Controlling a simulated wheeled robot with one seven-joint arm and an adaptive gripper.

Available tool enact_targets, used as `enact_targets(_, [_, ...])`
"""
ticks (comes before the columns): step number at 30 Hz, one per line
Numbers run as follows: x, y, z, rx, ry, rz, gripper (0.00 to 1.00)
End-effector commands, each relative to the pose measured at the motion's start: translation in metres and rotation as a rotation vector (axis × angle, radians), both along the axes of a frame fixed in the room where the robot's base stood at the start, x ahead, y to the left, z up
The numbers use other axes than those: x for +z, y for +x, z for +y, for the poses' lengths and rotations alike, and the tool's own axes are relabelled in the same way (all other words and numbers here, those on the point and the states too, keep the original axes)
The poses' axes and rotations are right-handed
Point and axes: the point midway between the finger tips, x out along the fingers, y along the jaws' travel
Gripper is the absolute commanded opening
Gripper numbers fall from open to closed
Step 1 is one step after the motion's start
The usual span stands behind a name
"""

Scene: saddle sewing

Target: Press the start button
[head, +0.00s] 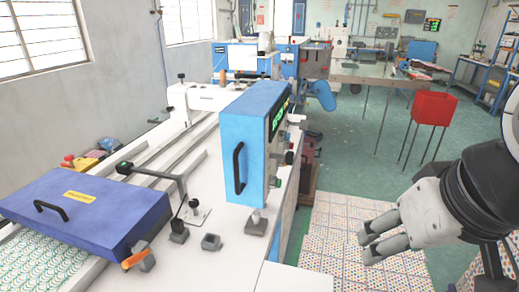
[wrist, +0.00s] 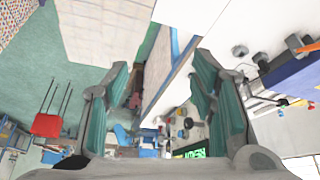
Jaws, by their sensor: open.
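A blue control box (head: 245,140) with a black handle stands on the white machine bench in the head view. Its narrow right face bears a green-lit display (head: 279,119) and small round knobs or buttons (head: 288,157), seen at a steep angle. I cannot tell which one is the start button. The wrist view shows the lit display (wrist: 190,154) near the bottom and several small buttons, some red and yellow (wrist: 184,123), above it. My gripper (head: 367,243) is open and empty, to the right of the box and apart from it. Its fingers (wrist: 161,64) frame the wrist view.
A purple-blue cover (head: 85,212) with a handle lies on the bench at left. A black lever (head: 160,172) stands beside it. A red bin (head: 433,108) on thin legs stands at right. Tiled mats (head: 330,225) and open green floor lie between bench and arm.

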Motion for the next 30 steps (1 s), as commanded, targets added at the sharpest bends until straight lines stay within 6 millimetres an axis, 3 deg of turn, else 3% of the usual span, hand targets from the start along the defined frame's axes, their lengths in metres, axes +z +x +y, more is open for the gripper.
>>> enact_targets(13, [0.0, 0.0, 0.0, 0.0, 0.0, 0.0, 0.52])
enact_targets(20, [0.0, 0.0, 0.0, 0.0, 0.0, 0.0, 0.02])
enact_targets(30, [0.0, 0.0, 0.0, 0.0, 0.0, 0.0, 0.0])
